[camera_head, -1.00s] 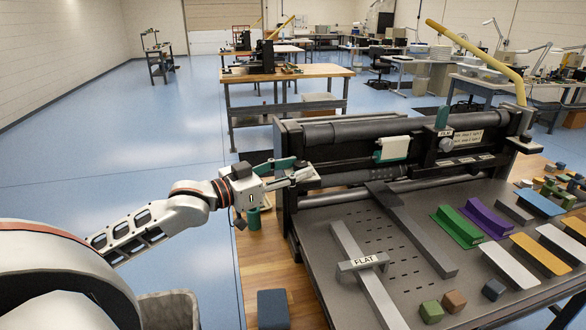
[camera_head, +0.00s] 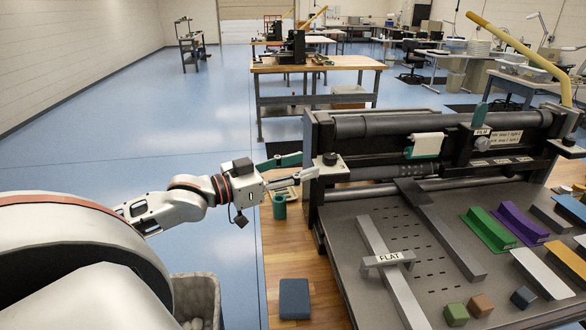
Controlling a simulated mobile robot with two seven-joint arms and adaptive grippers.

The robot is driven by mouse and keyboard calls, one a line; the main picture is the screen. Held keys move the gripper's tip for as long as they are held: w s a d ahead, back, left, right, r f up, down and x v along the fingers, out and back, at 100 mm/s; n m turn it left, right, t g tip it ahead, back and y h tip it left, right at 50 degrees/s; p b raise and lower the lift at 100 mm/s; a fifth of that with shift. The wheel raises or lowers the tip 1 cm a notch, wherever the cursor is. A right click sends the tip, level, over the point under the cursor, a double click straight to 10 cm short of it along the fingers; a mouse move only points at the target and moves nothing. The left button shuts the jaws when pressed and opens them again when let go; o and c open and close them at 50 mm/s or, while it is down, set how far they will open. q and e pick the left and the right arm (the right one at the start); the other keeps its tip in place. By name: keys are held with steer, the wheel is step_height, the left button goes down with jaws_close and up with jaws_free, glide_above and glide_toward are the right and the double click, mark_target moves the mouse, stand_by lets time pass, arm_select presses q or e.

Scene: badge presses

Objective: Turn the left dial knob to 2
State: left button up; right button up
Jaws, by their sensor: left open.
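The left dial knob (camera_head: 330,158) is a small dark round knob on a grey bracket at the left end of the press (camera_head: 430,125). Its markings are too small to read. My left gripper (camera_head: 305,175) comes in from the left and is open, with its fingertips just left of the bracket and slightly below the knob. It holds nothing, and a small gap to the knob seems to show. A similar dark knob (camera_head: 569,139) sits at the right end of the press. My right gripper is out of view.
A teal lever (camera_head: 280,162) lies behind my left gripper, and a green cup (camera_head: 279,206) stands below it on the wooden bench. A dark blue block (camera_head: 294,298) lies nearer. The press bed holds a FLAT bar (camera_head: 388,259) and coloured blocks. Open floor lies left.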

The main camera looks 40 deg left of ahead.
arm_select(q)
steer(key=shift+v, duration=0.85)
